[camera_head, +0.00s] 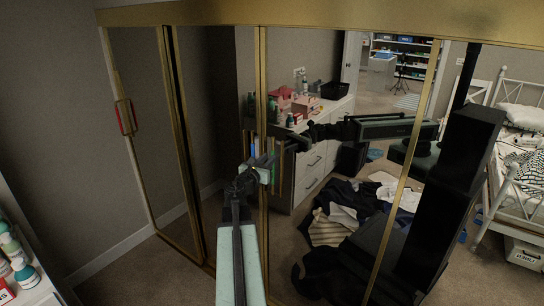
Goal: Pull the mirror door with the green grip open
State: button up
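The gold-framed mirror doors (350,215) stand in front of me, the middle panels reflecting the room. A small upright green piece (272,174), apparently the green grip, shows by the gold upright near the middle, partly covered by my gripper. My arm reaches up from the bottom edge, and my gripper (266,166) is at that grip. The fingers are small and dark against the mirror, so I cannot tell whether they are shut around the grip or only beside it. My arm's reflection shows to the right.
A red grip (126,117) on a gold handle is on the left mirror panel. Bottles (15,252) stand on a white surface at the lower left. The clothes, drawers and bed at the right appear as reflections. Bare carpet (140,275) lies at the lower left.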

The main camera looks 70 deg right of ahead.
jog(key=d, duration=0.5)
jog(key=shift+s, duration=0.15)
grip_shut()
dwell(1.0)
